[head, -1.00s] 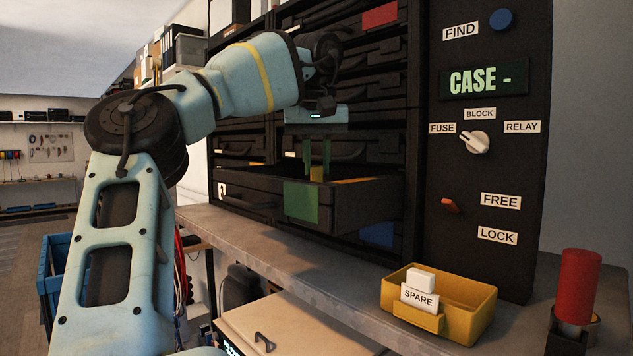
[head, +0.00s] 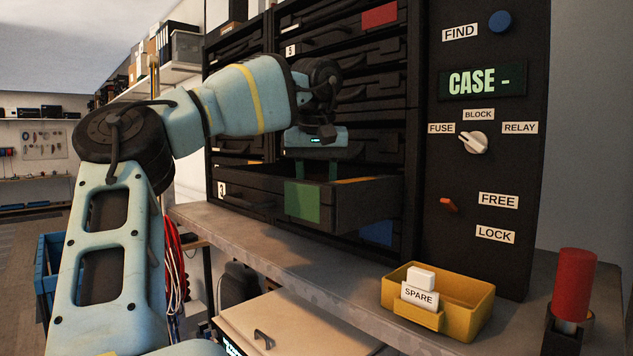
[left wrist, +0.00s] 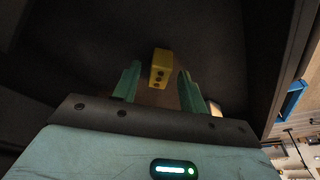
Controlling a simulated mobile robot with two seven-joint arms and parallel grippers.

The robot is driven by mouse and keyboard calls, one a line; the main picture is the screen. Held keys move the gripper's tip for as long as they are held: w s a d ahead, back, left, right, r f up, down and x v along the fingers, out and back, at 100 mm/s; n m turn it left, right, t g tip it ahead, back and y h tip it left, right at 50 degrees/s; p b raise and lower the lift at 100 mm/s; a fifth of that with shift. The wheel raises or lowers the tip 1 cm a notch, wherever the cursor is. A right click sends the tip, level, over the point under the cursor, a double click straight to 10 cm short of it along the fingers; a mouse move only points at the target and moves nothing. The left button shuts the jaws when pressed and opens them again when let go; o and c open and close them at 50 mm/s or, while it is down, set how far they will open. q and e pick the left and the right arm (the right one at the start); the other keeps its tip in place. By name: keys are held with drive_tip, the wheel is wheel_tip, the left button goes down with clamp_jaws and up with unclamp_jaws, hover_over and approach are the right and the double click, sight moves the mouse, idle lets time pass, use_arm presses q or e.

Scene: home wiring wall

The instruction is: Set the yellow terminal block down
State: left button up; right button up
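The yellow terminal block (left wrist: 160,70) shows in the left wrist view, inside the dark drawer, with round holes on its face. My left gripper (left wrist: 159,84) has its two green fingers apart, with a visible gap on each side of the block. In the head view my left gripper (head: 316,168) points down into the open drawer (head: 350,207) with the green label. The drawer front hides the fingertips and the block there. Whether the block rests on the drawer floor I cannot tell. My right gripper is out of view.
The black cabinet holds other drawers above and beside the open one. A control panel (head: 480,180) with a knob and red switch stands to the right. A yellow SPARE bin (head: 465,305) and a red cylinder (head: 575,285) are on the grey ledge (head: 330,265).

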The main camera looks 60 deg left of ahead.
use_arm(q)
drive_tip(key=shift+r, duration=0.1)
drive_tip(key=v, duration=1.2)
drive_tip(key=shift+b, duration=0.3)
drive_tip(key=shift+d, duration=0.1)
